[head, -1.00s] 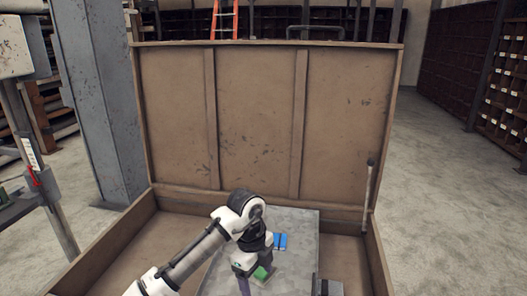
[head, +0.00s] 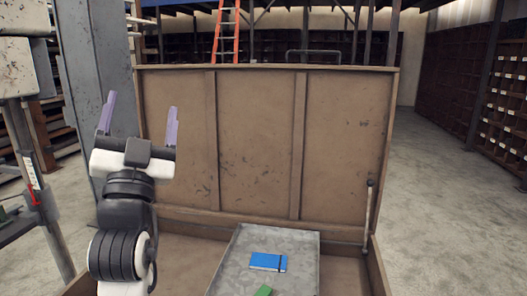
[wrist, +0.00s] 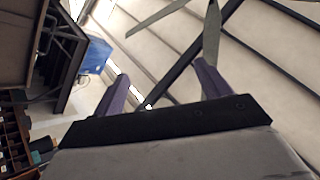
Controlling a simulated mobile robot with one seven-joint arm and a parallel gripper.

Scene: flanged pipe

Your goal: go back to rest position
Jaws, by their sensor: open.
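My gripper (head: 140,122) is raised at the left in the head view, in front of the grey column and the left edge of the open lid. Its two purple fingers point up and stand wide apart with nothing between them. In the wrist view my gripper (wrist: 160,90) is also open and empty, facing the ceiling beams and a fan.
A wooden crate's open lid (head: 255,140) stands upright. A grey metal tray (head: 232,262) in the crate holds a blue notebook (head: 268,262) and a green object (head: 264,290), partly cut off. A grey column (head: 80,60) stands behind my gripper. The floor (head: 430,200) at right is clear.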

